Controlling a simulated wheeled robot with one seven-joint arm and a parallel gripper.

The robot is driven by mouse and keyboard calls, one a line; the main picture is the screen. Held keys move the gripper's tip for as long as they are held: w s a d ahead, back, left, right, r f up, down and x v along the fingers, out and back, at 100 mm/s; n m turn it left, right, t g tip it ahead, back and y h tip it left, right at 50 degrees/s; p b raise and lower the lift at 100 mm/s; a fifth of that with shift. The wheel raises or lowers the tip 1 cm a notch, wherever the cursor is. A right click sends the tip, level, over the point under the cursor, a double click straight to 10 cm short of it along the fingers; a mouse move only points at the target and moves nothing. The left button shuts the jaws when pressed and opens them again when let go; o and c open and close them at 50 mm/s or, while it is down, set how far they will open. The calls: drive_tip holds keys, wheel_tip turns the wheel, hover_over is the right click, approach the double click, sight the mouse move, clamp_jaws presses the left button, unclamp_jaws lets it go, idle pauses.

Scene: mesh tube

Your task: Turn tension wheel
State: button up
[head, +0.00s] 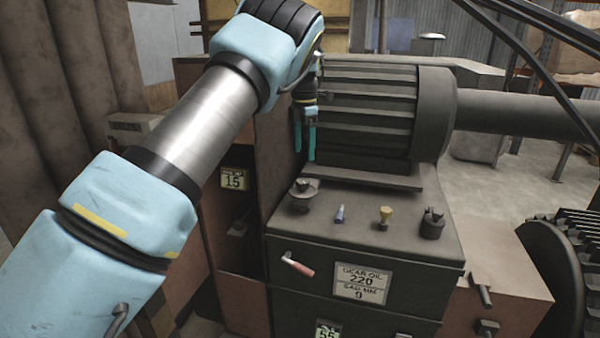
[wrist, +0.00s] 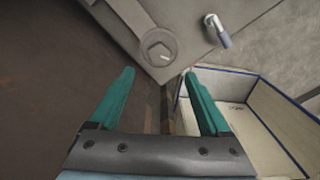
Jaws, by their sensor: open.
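My gripper (head: 305,153) is in front of the left end of the ribbed grey motor (head: 370,115), with its teal fingers pointing down. In the wrist view my gripper (wrist: 160,74) is open, with nothing between its fingers. No part is clearly marked as the tension wheel. A large dark toothed wheel (head: 560,265) is at the right edge of the head view, partly cut off. A crank with a red grip (head: 300,265) is on the cabinet front. In the wrist view a round boss with a square centre (wrist: 158,47) lies beyond the fingertips, apart from them.
The dark cabinet (head: 410,250) bears a gear oil label (head: 362,283) and several small fittings on top. A brown panel with a "15" tag (head: 233,180) stands left. The wrist view shows a small handle (wrist: 217,29) and an open blue-edged box (wrist: 258,90).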

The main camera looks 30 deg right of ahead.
sight(304, 180)
wheel_tip(304, 180, down, 10)
drive_tip(key=p, duration=0.3)
drive_tip(key=shift+a+r, duration=0.1)
drive_tip(key=shift+r, duration=0.15)
clamp_jaws()
idle(0.4)
